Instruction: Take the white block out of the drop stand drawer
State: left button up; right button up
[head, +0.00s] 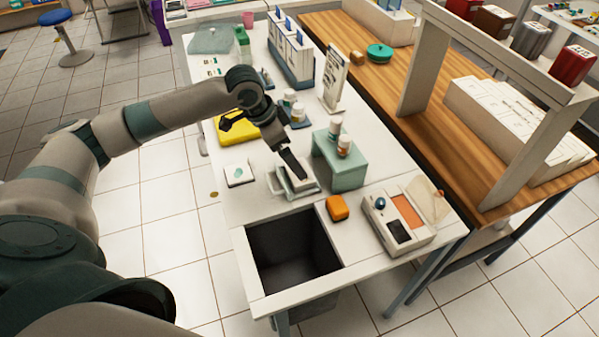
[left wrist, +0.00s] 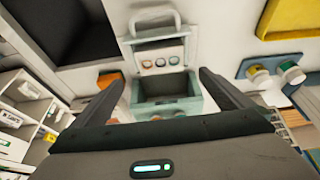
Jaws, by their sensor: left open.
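The teal drop stand (head: 352,172) stands on the white table with two small bottles (head: 343,146) on top. In the left wrist view its box-like opening (left wrist: 168,107) lies dark between my fingers. The pale drawer (head: 284,192) sticks out toward the left, with its looped handle (left wrist: 154,18) at the outer end. A white piece with several round marks (left wrist: 160,64) shows in the drawer; I cannot tell whether it is the white block or the drawer's lining. My right gripper is not in view.
An orange block (head: 338,208) and a device with a small screen (head: 396,222) stand near the drawer. A dark bin opening (head: 290,255) lies at the near end. A yellow tray (head: 236,132), a white card (head: 238,172) and a blue bottle tray (left wrist: 275,65) are close by.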

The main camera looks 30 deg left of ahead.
pick_arm(q)
jog(key=shift+x, duration=1)
jog(key=shift+w+f, duration=0.1)
jog(key=shift+f, duration=0.15)
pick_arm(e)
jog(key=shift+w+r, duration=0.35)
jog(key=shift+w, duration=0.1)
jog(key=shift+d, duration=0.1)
pick_arm(q)
jog(key=shift+d, duration=0.1)
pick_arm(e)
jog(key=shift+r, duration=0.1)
pick_arm(q)
jog(key=shift+f+p, duration=0.35)
jog(key=shift+p, duration=0.1)
jog(key=x, duration=0.1)
jog(key=p+x, duration=0.1)
jog(key=x, duration=0.1)
jog(key=shift+a+f, duration=0.15)
jog(key=shift+a, duration=0.15)
jog(key=shift+d+f, duration=0.15)
jog(key=shift+f, duration=0.55)
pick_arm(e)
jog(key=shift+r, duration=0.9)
pick_arm(q)
jog(key=shift+c, duration=0.2)
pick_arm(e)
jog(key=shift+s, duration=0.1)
